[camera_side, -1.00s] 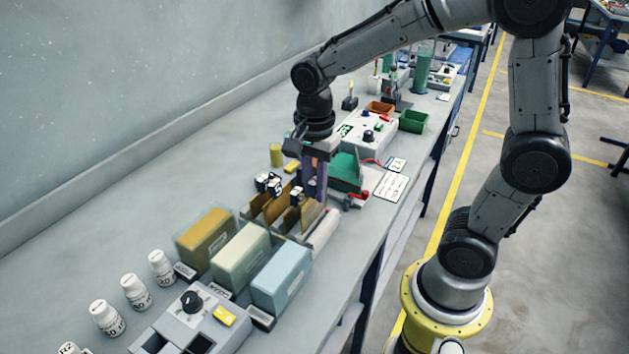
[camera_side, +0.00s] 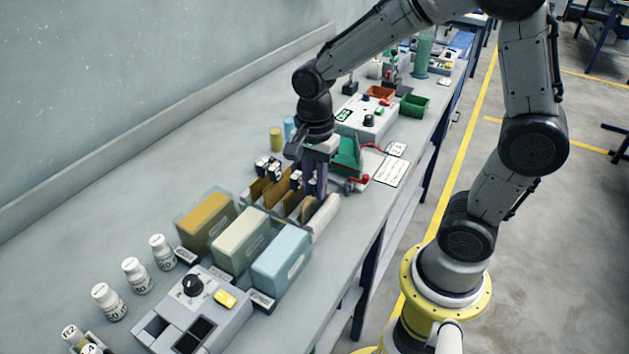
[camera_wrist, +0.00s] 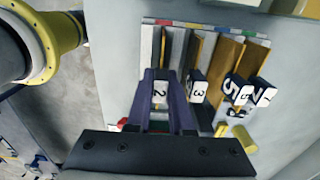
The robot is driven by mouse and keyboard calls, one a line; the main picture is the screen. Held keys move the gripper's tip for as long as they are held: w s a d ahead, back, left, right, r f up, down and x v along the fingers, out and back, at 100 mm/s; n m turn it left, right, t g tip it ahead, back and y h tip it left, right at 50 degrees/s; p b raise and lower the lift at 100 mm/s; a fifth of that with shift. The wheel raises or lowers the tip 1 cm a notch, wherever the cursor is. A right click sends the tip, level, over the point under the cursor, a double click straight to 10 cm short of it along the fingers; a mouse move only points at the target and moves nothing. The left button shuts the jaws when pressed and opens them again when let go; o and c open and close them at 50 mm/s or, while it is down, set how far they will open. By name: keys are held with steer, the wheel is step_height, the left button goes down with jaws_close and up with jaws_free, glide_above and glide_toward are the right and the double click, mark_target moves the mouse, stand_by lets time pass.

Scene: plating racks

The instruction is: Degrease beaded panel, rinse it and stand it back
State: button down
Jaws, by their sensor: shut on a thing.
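My gripper (camera_side: 314,178) is low over the panel rack (camera_side: 327,214), at the rack's right part. In the wrist view my gripper (camera_wrist: 162,78) has its two purple fingers on either side of a white tag marked 2 (camera_wrist: 159,92), shut on that panel's tag. The panel below is mostly hidden by the fingers. Brown-gold panels (camera_side: 258,190) stand in the other slots. In the wrist view their tags read 3 (camera_wrist: 197,92), 5 (camera_wrist: 232,88) and 7 (camera_wrist: 260,92). I cannot make out beads on any panel.
An amber tank (camera_side: 205,220), a cream tank (camera_side: 240,240) and a light blue tank (camera_side: 282,265) stand left of the rack. A grey control box (camera_side: 215,310) and white bottles (camera_side: 135,275) are nearer. A green holder (camera_side: 347,152) stands close behind the gripper.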

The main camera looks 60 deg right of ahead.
steer(key=shift+f, duration=0.1)
steer(key=c, duration=0.7)
jaws_free()
steer(key=shift+c, duration=0.2)
step_height(320, 180, up, 14)
steer(key=shift+f, duration=0.1)
